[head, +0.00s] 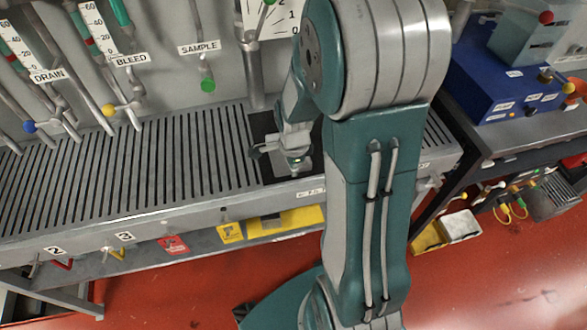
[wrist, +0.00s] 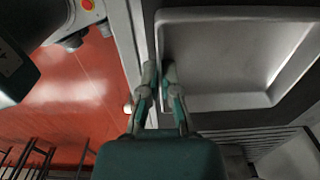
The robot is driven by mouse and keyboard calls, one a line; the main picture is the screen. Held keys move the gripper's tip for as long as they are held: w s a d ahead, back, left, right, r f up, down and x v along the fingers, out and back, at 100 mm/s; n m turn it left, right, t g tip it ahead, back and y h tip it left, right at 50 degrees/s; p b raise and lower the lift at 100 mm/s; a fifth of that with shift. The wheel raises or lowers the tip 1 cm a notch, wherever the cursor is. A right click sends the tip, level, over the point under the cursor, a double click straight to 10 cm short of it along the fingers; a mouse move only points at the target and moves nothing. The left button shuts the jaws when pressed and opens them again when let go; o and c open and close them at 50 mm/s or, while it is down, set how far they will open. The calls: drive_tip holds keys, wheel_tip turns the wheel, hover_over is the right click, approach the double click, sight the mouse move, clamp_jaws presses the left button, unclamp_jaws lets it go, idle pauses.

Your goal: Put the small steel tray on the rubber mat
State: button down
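The small steel tray (wrist: 235,101) fills the upper right of the wrist view, grey and empty, with sloped walls. My gripper (wrist: 159,68) has one finger on each side of the tray's left wall, and the narrow gap looks closed on it. In the head view my gripper (head: 287,165) is low over the bench's front part. The tray is hard to make out there behind my arm. The dark rubber mat (head: 262,128) shows as a black patch beside my gripper. In the wrist view a dark surface (wrist: 225,119) borders the tray; I cannot tell whether the tray touches it.
A slatted grey bench top (head: 150,165) runs left of the mat. Pipes and valves with labels stand along the back wall. A blue box (head: 510,75) sits on another bench at the right. Red floor (head: 200,285) lies in front.

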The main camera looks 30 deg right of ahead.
drive_tip(key=shift+d+f, duration=0.2)
drive_tip(key=shift+f, duration=0.2)
drive_tip(key=c, duration=0.8)
unclamp_jaws()
drive_tip(key=shift+a+f, duration=0.1)
drive_tip(key=shift+a, duration=0.05)
wheel_tip(320, 180, up, 12)
drive_tip(key=s+a+r+n+t, duration=0.5)
drive_tip(key=s+a+r+n, duration=0.4)
drive_tip(key=n, duration=1.2)
wheel_tip(320, 180, up, 3)
drive_tip(key=s, duration=0.2)
drive_tip(key=shift+s+a, duration=0.35)
drive_tip(key=shift+s, duration=0.05)
